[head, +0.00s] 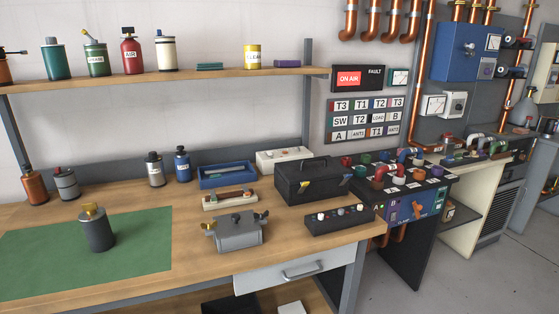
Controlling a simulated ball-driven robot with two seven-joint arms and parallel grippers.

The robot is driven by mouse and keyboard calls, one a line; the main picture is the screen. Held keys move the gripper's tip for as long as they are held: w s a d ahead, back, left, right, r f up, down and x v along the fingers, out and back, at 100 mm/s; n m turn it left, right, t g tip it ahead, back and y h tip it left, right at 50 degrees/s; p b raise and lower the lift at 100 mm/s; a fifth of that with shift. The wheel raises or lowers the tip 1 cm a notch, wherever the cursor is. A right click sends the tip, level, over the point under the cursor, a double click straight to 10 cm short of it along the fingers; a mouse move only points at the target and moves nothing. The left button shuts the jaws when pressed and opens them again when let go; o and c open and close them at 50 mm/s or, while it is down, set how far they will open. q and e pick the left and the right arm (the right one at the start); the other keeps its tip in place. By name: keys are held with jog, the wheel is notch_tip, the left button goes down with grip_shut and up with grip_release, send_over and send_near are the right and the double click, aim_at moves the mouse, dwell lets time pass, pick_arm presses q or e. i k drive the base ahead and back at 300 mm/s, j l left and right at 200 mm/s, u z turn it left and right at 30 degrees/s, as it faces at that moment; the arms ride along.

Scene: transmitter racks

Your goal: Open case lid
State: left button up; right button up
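A black case (300,186) with a handle on top stands on the right part of the wooden workbench, its lid down. Small yellow and blue pieces show on its front. Which of the two the task calls the case is not marked. Neither of my grippers shows in this view.
A black knob panel (345,219) sits right in front of the black case. A dark canister (97,232) stands on the green mat (40,255), otherwise clear.

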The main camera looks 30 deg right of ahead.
aim_at(295, 172)
jog(key=z, duration=1.25)
